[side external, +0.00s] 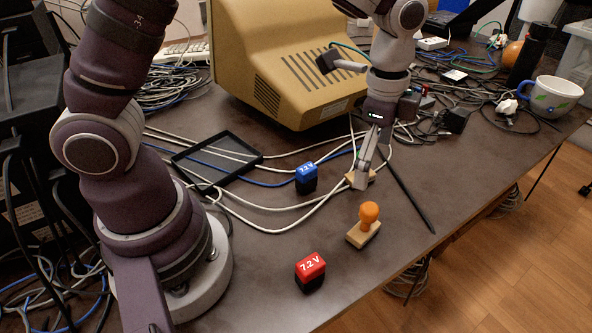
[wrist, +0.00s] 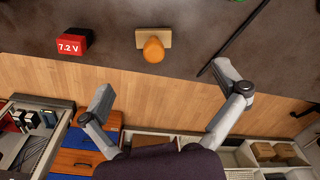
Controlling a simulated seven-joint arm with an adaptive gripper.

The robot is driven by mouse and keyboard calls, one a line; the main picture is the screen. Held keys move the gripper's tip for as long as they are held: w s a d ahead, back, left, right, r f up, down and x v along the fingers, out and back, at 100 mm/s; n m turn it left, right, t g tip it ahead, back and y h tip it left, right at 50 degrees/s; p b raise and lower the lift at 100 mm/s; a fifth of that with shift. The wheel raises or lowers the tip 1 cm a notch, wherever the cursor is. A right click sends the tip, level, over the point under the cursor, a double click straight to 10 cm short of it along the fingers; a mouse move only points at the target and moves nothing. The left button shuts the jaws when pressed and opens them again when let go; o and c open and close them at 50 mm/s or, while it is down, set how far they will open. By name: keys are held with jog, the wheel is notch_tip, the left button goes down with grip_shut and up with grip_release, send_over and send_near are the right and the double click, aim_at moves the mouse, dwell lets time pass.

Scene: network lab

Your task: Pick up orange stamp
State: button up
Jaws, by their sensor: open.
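The orange stamp (side external: 367,220) stands upright on the table in the side external view, with an orange knob on a light wooden block. It also shows near the top middle of the wrist view (wrist: 153,48). My gripper (side external: 360,180) is behind the stamp and to its upper left in the side external view, apart from it. In the wrist view my gripper's two fingers (wrist: 166,90) are spread wide with nothing between them. A second wooden block (side external: 371,174) shows partly behind my fingers; the rest of it is hidden.
A red 7.2 V battery (side external: 310,272) and a blue battery (side external: 306,178) stand near the stamp. A black pen-like rod (side external: 408,193) lies to its right. White cables, a black tray (side external: 217,160) and a beige monitor (side external: 295,65) are farther back. The table's front edge is close to the stamp.

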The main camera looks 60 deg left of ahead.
aim_at(365, 228)
jog(key=shift+m+g, duration=0.3)
jog(key=shift+m, duration=0.3)
jog(key=f, duration=0.4)
jog(key=d+f, duration=0.1)
jog(key=f, duration=0.7)
jog(key=shift+s+d+f, duration=0.1)
jog(key=shift+d+f, duration=0.15)
jog(key=shift+d, duration=0.05)
jog(key=shift+c, duration=0.3)
